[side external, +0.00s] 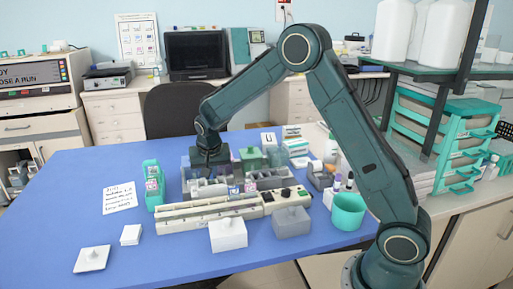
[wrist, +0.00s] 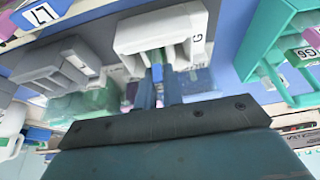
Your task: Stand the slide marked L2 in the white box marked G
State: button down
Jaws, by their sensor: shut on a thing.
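My gripper (wrist: 160,88) points down into the row of staining boxes. Its two narrow fingers are shut on a thin slide (wrist: 157,57), of which only a small blue and green bit shows between the fingertips. Its marking cannot be read. The white box marked G (wrist: 136,42) is right at the fingertips in the wrist view, and the slide's end overlaps its opening; I cannot tell how deep it is. In the side view my gripper (side external: 209,176) is over the boxes, and its fingertips and the slide are too small to make out.
A grey box (wrist: 50,68) stands left of box G in the wrist view, and a teal rack (wrist: 262,45) to the right. In the side view, slides with blue and pink labels (side external: 235,192) stand in front of the boxes. The blue table (side external: 60,190) is clear at left.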

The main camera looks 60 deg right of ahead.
jog(key=shift+f, duration=0.25)
dwell(0.6)
jog(key=c, duration=1.5)
grip_release()
jog(key=shift+o, duration=0.2)
jog(key=v, duration=1.3)
jog(key=shift+r, duration=0.35)
jog(key=shift+s+a+r, duration=0.1)
jog(key=shift+s, duration=0.15)
